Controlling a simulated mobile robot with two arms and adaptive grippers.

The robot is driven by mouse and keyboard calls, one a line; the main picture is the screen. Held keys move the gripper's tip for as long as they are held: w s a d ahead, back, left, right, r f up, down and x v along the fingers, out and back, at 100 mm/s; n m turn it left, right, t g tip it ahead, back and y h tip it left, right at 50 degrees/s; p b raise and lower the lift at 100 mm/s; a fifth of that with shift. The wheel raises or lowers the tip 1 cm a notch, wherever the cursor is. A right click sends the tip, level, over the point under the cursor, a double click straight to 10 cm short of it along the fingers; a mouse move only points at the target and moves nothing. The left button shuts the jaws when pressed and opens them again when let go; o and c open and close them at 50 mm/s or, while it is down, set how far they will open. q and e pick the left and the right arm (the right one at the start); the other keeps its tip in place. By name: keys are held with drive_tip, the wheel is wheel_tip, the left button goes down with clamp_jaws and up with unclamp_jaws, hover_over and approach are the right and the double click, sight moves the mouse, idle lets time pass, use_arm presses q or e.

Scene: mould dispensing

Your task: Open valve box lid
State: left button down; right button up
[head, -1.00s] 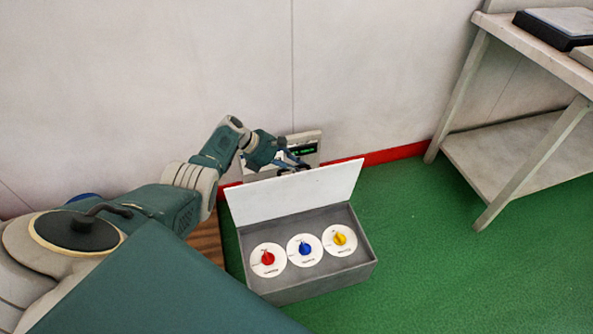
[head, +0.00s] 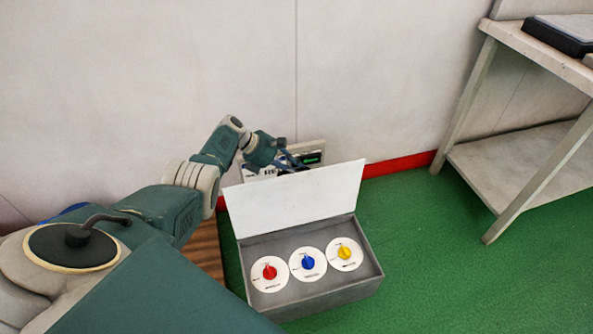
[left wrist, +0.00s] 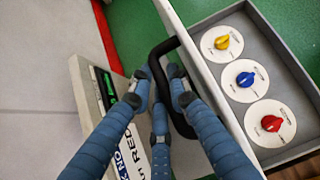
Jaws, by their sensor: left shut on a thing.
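The valve box (head: 330,289) is a grey box on the floor by the wall. Its white lid (head: 299,201) stands raised, roughly upright, along the box's back edge. Inside are a red valve knob (head: 269,272), a blue one (head: 308,262) and a yellow one (head: 344,252). My left gripper (head: 291,166) is behind the lid, its fingertips partly hidden by it. In the left wrist view my left gripper (left wrist: 160,95) has its blue fingers closed around the black handle (left wrist: 180,108) on the lid's outer side. My right gripper is not seen.
A display panel (head: 312,157) with green readout is behind the lid, close to my left gripper. A metal table (head: 522,155) with a lower shelf stands at the right. Green floor (head: 420,235) between box and table is clear.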

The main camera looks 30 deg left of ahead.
use_arm(q)
drive_tip(key=shift+s+f, duration=0.1)
drive_tip(key=c, duration=1.9)
unclamp_jaws()
drive_tip(key=v, duration=1.2)
